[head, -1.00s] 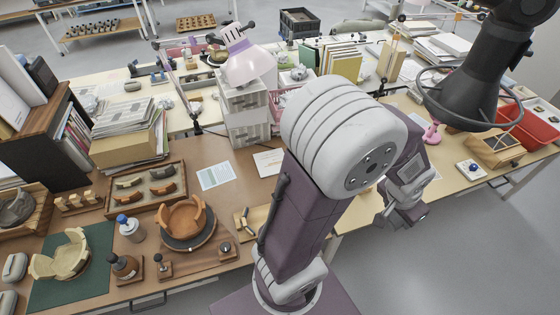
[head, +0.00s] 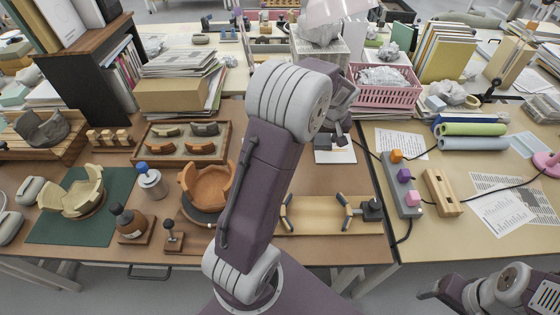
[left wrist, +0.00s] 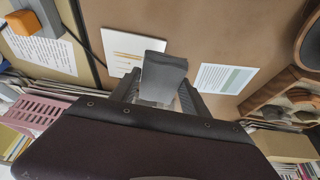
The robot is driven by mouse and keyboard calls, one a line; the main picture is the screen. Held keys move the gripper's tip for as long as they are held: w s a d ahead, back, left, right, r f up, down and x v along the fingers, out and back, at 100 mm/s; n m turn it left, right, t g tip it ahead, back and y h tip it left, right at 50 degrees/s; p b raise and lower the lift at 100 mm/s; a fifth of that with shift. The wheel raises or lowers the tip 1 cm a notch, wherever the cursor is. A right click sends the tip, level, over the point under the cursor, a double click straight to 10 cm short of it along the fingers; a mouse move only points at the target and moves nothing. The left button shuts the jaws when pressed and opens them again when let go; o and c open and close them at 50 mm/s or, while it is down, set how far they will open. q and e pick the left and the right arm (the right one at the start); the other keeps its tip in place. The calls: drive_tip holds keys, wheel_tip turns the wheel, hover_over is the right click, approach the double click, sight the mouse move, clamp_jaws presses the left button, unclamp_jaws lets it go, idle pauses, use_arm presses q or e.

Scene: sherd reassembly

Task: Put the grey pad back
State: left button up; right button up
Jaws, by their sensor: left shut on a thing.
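My left gripper (head: 338,132) is over the brown table, above a white card (head: 335,150). In the left wrist view its two fingers (left wrist: 160,95) are shut on a dark grey, flat-faced block, which I take for the grey pad (left wrist: 163,70). The pad is held above the table, with the white card (left wrist: 128,48) beyond it. In the head view the pad is too small and dark to tell from the fingers. Part of my right gripper (head: 440,290) shows low at the right, away from the table top; its fingertips are unclear.
Two rounded grey pieces (head: 30,190) lie left of the green mat (head: 100,225). A terracotta vessel (head: 207,185) and a bottle (head: 150,180) stand left of my arm. A wooden board with clamps (head: 315,215) lies in front; a pink basket (head: 385,88) stands behind.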

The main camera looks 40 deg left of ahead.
use_arm(q)
drive_tip(key=shift+w+a+f, duration=0.15)
drive_tip(key=shift+a+f, duration=0.2)
drive_tip(key=shift+f, duration=0.2)
drive_tip(key=shift+a, duration=0.35)
drive_tip(key=a+f, duration=0.2)
drive_tip(key=a, duration=0.1)
drive_tip(key=a+f, duration=0.2)
drive_tip(key=a, duration=0.2)
drive_tip(key=a+f, duration=0.2)
drive_tip(key=a, duration=0.2)
drive_tip(key=shift+s+f, duration=0.2)
drive_tip(key=shift+f, duration=0.2)
wheel_tip(320, 180, down, 4)
drive_tip(key=shift+s+r+b, duration=0.1)
drive_tip(key=shift+b, duration=0.4)
drive_tip(key=shift+f, duration=0.25)
drive_tip(key=o, duration=1.5)
drive_tip(key=shift+c, duration=0.2)
use_arm(e)
drive_tip(key=shift+f, duration=0.95)
